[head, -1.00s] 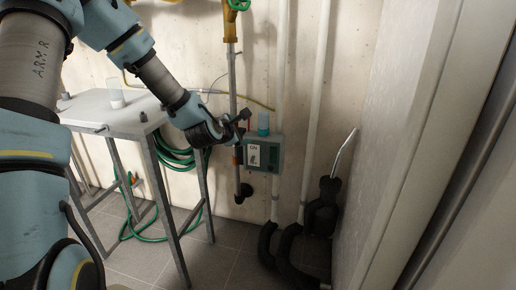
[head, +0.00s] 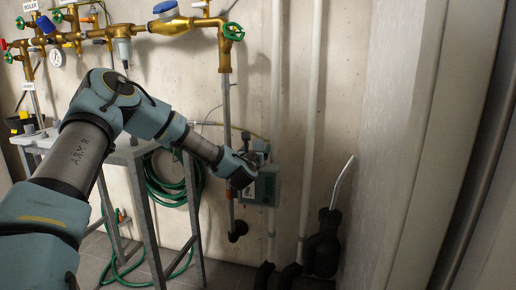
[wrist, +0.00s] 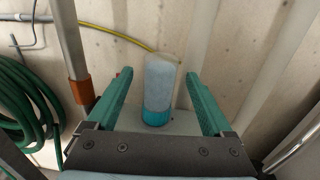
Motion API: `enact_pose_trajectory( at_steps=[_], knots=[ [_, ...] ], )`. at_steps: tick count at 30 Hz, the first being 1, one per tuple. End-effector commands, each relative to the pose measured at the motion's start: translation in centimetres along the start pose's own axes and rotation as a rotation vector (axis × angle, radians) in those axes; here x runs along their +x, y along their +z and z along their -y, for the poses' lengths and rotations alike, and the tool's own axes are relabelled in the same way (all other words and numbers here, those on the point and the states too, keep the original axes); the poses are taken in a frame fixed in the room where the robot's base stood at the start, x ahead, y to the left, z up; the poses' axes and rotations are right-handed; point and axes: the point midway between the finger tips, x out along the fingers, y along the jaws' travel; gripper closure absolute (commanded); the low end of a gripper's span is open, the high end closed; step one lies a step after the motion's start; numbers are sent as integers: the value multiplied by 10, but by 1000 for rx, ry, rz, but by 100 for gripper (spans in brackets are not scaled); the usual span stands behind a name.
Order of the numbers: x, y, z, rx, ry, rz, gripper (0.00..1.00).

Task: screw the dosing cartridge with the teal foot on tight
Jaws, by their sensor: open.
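The dosing cartridge (wrist: 159,78) has a pale grey, translucent body and a teal foot (wrist: 155,116). In the wrist view it stands upright on top of a grey-green box, the dosing unit (head: 266,187), which is fixed low on the wall. My gripper (wrist: 159,76) is open, with one green finger on each side of the cartridge. A gap shows between the cartridge and each finger. In the head view my gripper (head: 252,159) is at the top of the dosing unit and mostly hides the cartridge. I cannot tell how tightly the foot is seated.
A vertical pipe with an orange-brown collar (wrist: 82,92) stands left of my gripper. A green hose (head: 165,190) hangs by the metal table (head: 128,153). White pipes (head: 310,120) run right of the unit. A black piece with a metal handle (head: 344,180) stands lower right.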

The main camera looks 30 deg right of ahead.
Motion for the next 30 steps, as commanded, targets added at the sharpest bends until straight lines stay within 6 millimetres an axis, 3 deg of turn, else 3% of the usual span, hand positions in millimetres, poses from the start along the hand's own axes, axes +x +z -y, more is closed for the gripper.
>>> enact_pose_trajectory(
  at_steps=[6, 17, 30],
  knots=[
    [23, 0, 0, 0, 0, 1, 15],
    [28, 0, 0, 1, -1, -1, 15],
    [28, 0, 0, 1, -1, -1, 62]
  ],
)
